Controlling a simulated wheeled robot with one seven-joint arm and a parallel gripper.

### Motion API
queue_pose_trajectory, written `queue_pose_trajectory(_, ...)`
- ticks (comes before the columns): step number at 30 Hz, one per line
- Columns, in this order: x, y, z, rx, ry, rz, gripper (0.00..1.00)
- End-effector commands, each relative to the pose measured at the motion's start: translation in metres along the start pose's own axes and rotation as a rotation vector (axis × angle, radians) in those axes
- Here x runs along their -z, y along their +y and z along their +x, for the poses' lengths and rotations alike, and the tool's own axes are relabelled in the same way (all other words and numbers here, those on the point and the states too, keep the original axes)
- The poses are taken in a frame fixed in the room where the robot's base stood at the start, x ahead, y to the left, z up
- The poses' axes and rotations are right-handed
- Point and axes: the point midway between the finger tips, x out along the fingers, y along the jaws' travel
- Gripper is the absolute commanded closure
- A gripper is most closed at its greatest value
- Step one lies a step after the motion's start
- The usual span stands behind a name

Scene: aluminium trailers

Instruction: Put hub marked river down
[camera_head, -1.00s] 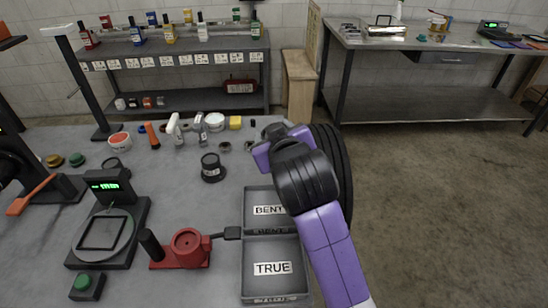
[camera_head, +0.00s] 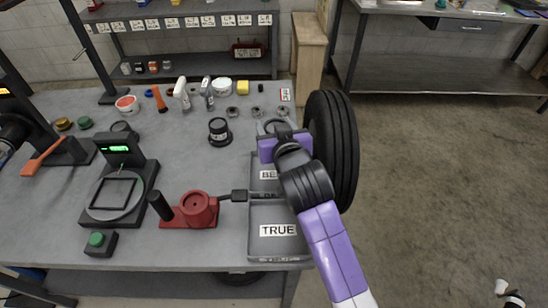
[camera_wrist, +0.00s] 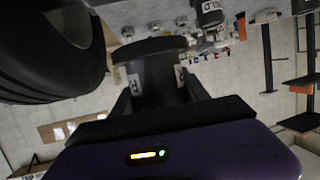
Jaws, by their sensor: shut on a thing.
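My gripper (camera_head: 275,142) is over the back end of the tray labelled BENT (camera_head: 257,160), left of the big black tyre. In the wrist view, the gripper's fingers (camera_wrist: 157,88) are shut on a dark hub (camera_wrist: 150,62) with a wide flange and a cylindrical body. Small pale labels show at its sides, too cut off to read. Another dark hub (camera_head: 219,132) with a pale label stands upright on the table to the left; its word is too small to read. I cannot tell whether the held hub touches anything.
The black tyre (camera_head: 340,145) stands upright close to my gripper's right. A tray labelled TRUE (camera_head: 262,250) adjoins the BENT tray. A red fixture (camera_head: 198,212) and a scale (camera_head: 115,190) are at left. Small rings, bottles and tubs line the back. Bare tabletop surrounds the standing hub.

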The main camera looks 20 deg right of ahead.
Motion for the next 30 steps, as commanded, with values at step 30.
queue_pose_trajectory(30,-0.108,-0.001,0.036,0.002,0.007,0.000,1.00)
